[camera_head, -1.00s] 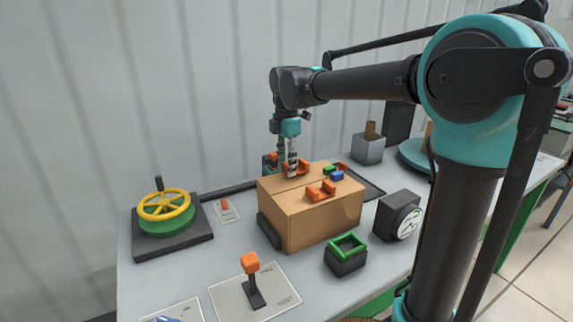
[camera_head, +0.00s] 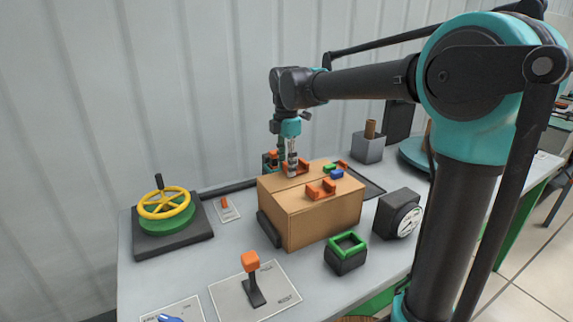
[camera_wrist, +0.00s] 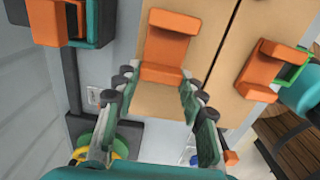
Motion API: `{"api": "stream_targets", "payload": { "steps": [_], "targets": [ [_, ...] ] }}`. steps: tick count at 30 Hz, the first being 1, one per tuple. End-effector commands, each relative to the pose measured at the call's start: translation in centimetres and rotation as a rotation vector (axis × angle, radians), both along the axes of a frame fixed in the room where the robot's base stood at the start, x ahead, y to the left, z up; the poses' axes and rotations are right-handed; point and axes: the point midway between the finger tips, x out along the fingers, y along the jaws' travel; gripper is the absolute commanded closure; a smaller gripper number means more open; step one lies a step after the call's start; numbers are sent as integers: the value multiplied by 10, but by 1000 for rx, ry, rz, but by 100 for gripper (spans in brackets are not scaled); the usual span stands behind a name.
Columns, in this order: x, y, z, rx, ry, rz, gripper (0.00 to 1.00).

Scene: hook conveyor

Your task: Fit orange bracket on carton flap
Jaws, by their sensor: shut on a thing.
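The carton (camera_head: 325,219) stands on the table with its top flaps closed or nearly so, and a seam runs across its top. My gripper (camera_head: 291,172) points down at the carton's far left edge. It is shut on an orange bracket (camera_head: 302,166), which lies at the far flap. In the wrist view, my gripper's fingertips (camera_wrist: 157,78) flank the near block of this bracket (camera_wrist: 166,48), over the carton top (camera_wrist: 165,103). I cannot tell whether the bracket is seated on the flap edge.
A green-rimmed block (camera_head: 347,248), a gauge (camera_head: 402,216), an orange-topped lever (camera_head: 252,278) and a yellow handwheel (camera_head: 163,204) surround the carton. A grey bin (camera_head: 367,148) stands behind.

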Motion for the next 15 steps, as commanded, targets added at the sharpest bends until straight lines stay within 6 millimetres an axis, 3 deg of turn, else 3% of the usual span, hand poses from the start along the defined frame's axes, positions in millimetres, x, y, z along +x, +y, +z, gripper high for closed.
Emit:
{"api": "stream_targets", "payload": {
  "steps": [13, 14, 15],
  "targets": [
    [0, 0, -2, 0, 0, 0, 88],
    [0, 0, -2, 0, 0, 0, 57],
    [0, 0, -2, 0, 0, 0, 52]
  ]
}}
